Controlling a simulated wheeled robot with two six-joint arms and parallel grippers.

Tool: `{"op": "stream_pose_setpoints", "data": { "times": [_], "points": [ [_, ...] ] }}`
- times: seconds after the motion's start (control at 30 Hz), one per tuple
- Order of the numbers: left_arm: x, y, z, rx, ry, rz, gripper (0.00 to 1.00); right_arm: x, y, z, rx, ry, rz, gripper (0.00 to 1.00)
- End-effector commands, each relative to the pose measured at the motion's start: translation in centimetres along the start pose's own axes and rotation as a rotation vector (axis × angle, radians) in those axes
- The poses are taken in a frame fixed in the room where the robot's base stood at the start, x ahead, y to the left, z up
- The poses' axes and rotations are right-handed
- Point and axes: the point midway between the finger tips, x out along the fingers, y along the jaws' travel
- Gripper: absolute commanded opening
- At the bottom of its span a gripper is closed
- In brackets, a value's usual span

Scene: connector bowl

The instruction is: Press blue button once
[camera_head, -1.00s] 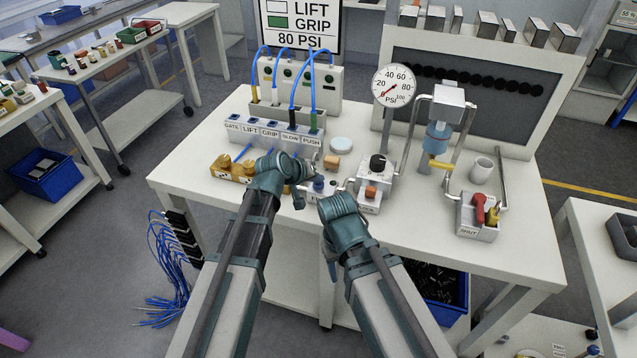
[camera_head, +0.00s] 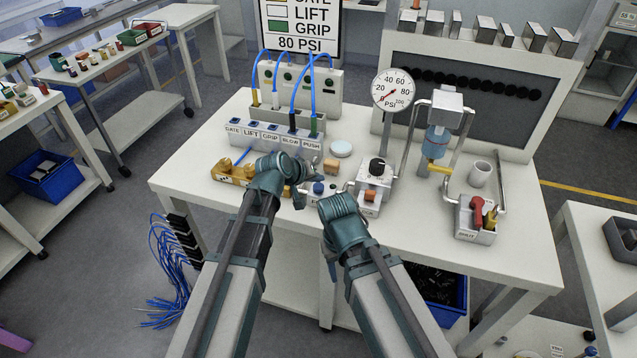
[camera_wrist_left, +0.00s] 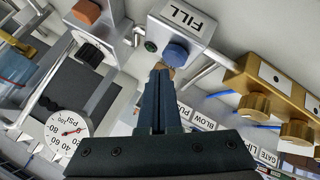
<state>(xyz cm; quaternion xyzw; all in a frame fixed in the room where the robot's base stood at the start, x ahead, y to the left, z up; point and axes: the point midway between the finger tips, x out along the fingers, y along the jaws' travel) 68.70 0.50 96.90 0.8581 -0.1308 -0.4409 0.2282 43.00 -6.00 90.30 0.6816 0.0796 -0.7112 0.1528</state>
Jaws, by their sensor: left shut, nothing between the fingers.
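The blue button (camera_head: 318,187) sits on a small white box on the table. In the left wrist view the blue button (camera_wrist_left: 177,54) is on top of the box labelled FILL (camera_wrist_left: 188,18), beside a small dark green spot. My left gripper (camera_wrist_left: 161,70) is shut and empty, its tips at the button's near edge; I cannot tell if they touch it. In the head view my left gripper (camera_head: 300,192) is just left of the button, its fingers partly hidden by the wrist.
Right of the button are a black knob (camera_head: 377,166) and an orange button (camera_head: 370,195). A brass-coloured block (camera_head: 235,170) is at left, below the labelled sockets (camera_head: 272,136). A pressure gauge (camera_head: 393,90) stands behind.

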Motion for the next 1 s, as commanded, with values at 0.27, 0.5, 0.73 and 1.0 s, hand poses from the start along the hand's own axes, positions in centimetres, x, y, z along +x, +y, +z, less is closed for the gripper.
{"op": "stream_pose_setpoints", "data": {
  "times": [0.27, 0.5, 0.73, 1.0],
  "points": [
    [0.0, 0.0, 0.0, 0.0, 0.0, 0.0, 0.0, -0.1, 0.0, 0.0, 0.0, 0.0, 0.0, 0.5],
    [-0.8, 0.6, -0.6, 0.0, 0.0, 0.0, 0.0, -1.1, 0.1, 0.1, 0.0, 0.0, 0.0, 0.5],
    [-2.4, 1.7, -1.8, 0.0, 0.0, 0.0, 0.0, -3.4, 0.3, 0.2, 0.0, 0.0, 0.0, 0.5],
    [-3.7, 2.7, -2.7, 0.0, 0.0, 0.0, 0.0, -5.2, 0.5, 0.3, 0.0, 0.0, 0.0, 0.5]
  ]
}}
